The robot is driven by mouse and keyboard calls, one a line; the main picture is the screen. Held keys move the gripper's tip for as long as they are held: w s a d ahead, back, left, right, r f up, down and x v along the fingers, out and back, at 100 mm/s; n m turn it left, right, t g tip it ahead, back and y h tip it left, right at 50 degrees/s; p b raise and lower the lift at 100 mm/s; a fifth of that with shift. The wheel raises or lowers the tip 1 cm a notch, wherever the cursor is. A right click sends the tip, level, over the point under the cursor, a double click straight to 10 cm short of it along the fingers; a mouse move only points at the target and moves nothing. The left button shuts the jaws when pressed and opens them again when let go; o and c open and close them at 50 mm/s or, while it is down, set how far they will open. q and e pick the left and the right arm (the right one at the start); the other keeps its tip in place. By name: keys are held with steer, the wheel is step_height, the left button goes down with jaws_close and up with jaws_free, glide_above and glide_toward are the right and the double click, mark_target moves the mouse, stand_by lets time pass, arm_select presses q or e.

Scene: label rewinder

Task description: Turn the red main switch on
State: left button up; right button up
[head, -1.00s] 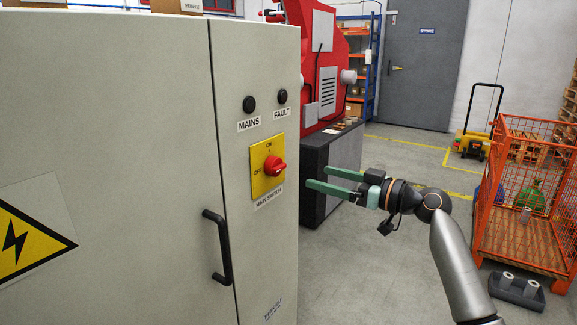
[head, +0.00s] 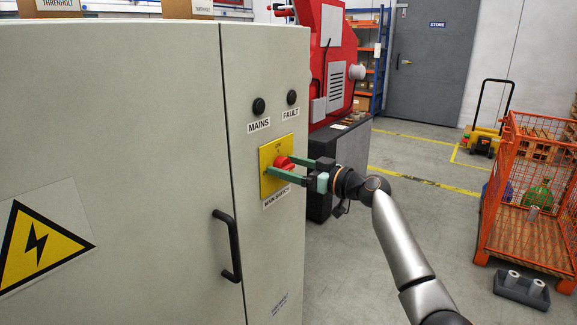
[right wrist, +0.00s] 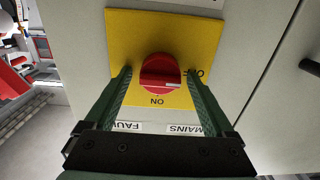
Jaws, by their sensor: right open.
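The red main switch (head: 283,162) is a round knob on a yellow plate (head: 266,186) on the grey cabinet's right front. In the right wrist view, the red knob (right wrist: 160,70) appears upside down, with ON below it and partly covered OFF lettering to its right. A white mark on the knob points right, toward OFF. My right gripper (head: 279,166) is open, its green fingers on either side of the knob. In the right wrist view the right gripper (right wrist: 159,74) shows small gaps between fingers and knob. My left gripper is out of view.
The cabinet has a black door handle (head: 228,246) and two dark lamps (head: 259,106) labelled MAINS and FAULT. A red machine (head: 325,60) stands behind. An orange mesh cage (head: 510,190) is at the right.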

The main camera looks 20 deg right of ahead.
steer(key=shift+c, duration=0.3)
steer(key=c, duration=1.3)
steer(key=shift+m, duration=0.3)
steer(key=m, duration=0.2)
steer(key=shift+m, duration=0.4)
steer(key=m, duration=0.4)
steer(key=shift+w+d+m+p, duration=0.1)
steer(key=shift+m+p, duration=0.2)
steer(key=shift+p, duration=0.05)
steer(key=m+p, duration=0.2)
steer(key=m, duration=0.3)
steer(key=shift+d+f, duration=0.1)
steer(key=shift+f+m+p, duration=0.2)
steer(key=shift+m+p, duration=1.1)
steer(key=shift+m, duration=1.2)
